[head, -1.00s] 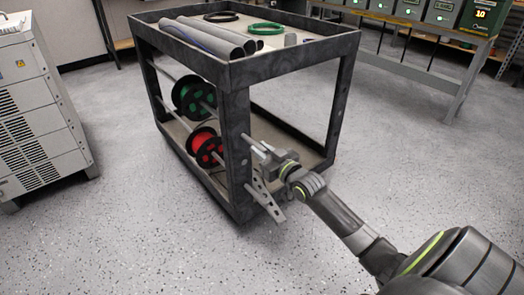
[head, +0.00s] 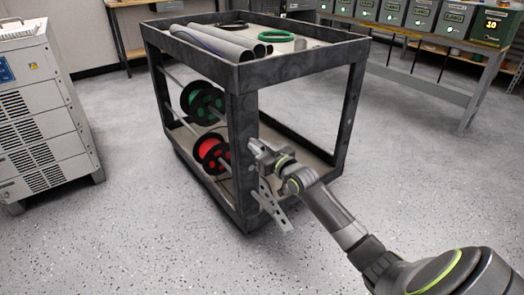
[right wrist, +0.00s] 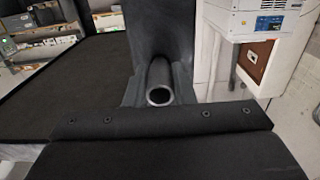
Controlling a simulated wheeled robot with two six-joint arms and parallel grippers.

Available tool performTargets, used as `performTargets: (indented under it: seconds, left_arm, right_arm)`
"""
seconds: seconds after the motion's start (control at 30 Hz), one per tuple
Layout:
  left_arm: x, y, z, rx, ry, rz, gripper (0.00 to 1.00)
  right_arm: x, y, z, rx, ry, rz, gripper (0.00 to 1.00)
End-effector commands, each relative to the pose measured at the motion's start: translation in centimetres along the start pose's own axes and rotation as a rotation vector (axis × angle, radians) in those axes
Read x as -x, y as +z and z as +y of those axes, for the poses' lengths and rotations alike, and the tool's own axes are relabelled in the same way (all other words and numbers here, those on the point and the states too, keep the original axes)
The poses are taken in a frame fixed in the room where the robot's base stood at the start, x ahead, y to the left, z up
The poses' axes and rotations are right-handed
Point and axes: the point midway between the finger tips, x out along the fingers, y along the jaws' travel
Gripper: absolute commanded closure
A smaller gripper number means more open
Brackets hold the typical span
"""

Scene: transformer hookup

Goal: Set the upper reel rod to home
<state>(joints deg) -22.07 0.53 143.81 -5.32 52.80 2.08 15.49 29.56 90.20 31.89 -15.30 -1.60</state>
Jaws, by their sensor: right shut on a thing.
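The upper reel rod (head: 171,77) is a thin grey bar running through the green reel (head: 203,102) inside the dark cart. My right gripper (head: 258,152) is close to the outer face of the cart's near corner post. In the right wrist view, it is shut around a grey hollow rod end (right wrist: 159,95). Most of that rod is hidden by the post and the fingers, so its link to the upper rod is not directly visible. My left gripper is not in view.
The lower rod (head: 173,110) carries a red reel (head: 212,153). A perforated bracket (head: 271,206) is low beside the near post (head: 243,160). Grey pipes (head: 215,41) and a green cable coil (head: 271,38) lie on top. A white cabinet (head: 40,115) stands left; floor around the cart is clear.

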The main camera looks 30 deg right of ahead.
Motion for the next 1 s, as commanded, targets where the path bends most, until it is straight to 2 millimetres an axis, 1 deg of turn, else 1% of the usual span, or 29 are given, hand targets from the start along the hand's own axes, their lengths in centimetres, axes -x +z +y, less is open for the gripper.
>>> performTargets:
  seconds: [0.1,0.13,0.27,0.53,0.67,0.77,1.0]
  left_arm:
    - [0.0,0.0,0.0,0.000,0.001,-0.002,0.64]
    - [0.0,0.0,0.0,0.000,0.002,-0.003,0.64]
    - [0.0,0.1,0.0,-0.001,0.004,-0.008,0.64]
    - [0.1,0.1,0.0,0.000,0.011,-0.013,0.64]
    - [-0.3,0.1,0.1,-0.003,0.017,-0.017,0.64]
    - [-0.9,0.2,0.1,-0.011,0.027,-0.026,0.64]
    - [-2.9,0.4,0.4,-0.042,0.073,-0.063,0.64]
  right_arm:
    - [-0.2,-0.3,0.1,0.004,0.001,0.004,1.00]
    - [-0.2,-0.4,0.1,0.004,0.001,0.004,0.73]
    - [-0.1,-0.3,0.1,0.003,0.001,0.004,0.56]
    - [-0.1,-0.2,0.1,0.002,0.000,0.003,0.55]
    - [0.5,-0.3,0.1,0.003,0.000,0.002,0.55]
    - [1.7,-0.4,0.1,0.005,0.001,-0.001,0.55]
    - [6.2,-0.6,0.1,0.003,0.000,-0.001,0.55]
